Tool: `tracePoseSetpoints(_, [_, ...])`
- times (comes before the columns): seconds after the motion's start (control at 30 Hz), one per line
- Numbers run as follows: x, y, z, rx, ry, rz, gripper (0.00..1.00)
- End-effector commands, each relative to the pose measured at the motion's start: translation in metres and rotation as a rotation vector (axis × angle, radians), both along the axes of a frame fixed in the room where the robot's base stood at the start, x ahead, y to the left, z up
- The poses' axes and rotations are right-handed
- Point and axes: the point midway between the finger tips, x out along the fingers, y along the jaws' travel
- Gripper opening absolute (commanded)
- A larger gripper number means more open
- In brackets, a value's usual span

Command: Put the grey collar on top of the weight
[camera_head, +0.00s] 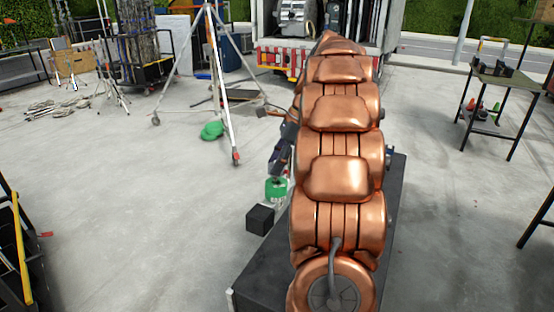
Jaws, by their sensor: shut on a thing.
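My gripper (278,163) shows as a dark shape at the left edge of my copper-coloured arm, pointing down. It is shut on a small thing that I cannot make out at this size. Just below its tip is a green, round thing (276,186) with a paler part under it. I cannot tell whether they touch. A black block (260,219) stands on the floor just in front and to the left of the green thing. I cannot clearly pick out the grey collar, nor tell which of these is the weight. My arm hides the area to the right.
A tripod stand (219,85) spreads its legs behind, with a green item (212,130) on the floor. A truck (275,58) stands open at the back. A table (500,78) is at right. A yellow-railed object (20,245) is at lower left. The left floor is mostly clear.

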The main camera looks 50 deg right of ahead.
Motion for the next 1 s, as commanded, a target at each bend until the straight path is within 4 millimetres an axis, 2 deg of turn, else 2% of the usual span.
tracePoseSetpoints(0.5, [-0.001, 0.001, -0.021, 0.0, 0.001, -0.002, 0.36])
tracePoseSetpoints(0.93, [-0.001, 0.002, -0.024, -0.001, 0.001, -0.001, 0.36])
tracePoseSetpoints(0.97, [-0.001, 0.002, -0.024, -0.001, 0.001, -0.001, 0.51])
tracePoseSetpoints(1.0, [-0.001, 0.002, -0.024, -0.001, 0.001, -0.001, 0.55])
